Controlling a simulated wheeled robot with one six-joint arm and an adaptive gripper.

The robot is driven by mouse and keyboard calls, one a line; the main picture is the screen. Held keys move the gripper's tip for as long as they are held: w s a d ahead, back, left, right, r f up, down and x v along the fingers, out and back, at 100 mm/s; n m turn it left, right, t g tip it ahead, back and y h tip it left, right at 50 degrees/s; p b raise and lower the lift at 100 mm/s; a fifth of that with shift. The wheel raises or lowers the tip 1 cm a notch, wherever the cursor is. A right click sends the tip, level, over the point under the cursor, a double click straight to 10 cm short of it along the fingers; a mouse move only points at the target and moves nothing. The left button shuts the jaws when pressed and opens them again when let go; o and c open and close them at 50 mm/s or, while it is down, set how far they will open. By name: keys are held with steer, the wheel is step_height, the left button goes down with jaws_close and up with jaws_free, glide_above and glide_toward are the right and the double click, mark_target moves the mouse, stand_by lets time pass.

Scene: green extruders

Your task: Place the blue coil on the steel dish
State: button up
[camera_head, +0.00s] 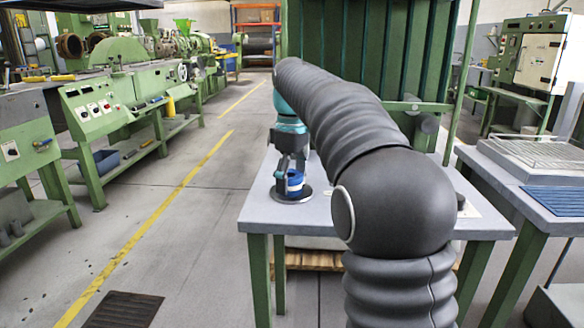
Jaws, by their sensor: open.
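The blue coil (295,181) stands on the dark steel dish (281,198) near the left side of the grey table. The coil is blue with a pale band and is partly covered by my gripper. My gripper (290,178) is open and points down over the dish, with its fingers beside the coil. I cannot tell whether a finger touches the coil.
The grey table (320,217) has green legs, and my arm hides much of its top. Another table (520,190) with a wire rack and a blue mat stands at the right.

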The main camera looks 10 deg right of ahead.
step_height(320, 180, up, 12)
steer(key=p, duration=0.2)
stand_by(0.4)
steer(key=s+f+m+t, duration=0.2)
steer(key=s+f+m, duration=0.1)
steer(key=s, duration=0.5)
steer(key=s+f+m+t, duration=0.1)
steer(key=s+f+m, duration=0.2)
steer(key=s, duration=0.6)
steer(key=s+f+m+t, duration=0.2)
steer(key=s+f+m, duration=0.2)
steer(key=s+f, duration=0.9)
step_height(320, 180, down, 3)
steer(key=shift+s+r+t, duration=0.1)
steer(key=shift+s+t, duration=0.1)
steer(key=shift+t, duration=0.1)
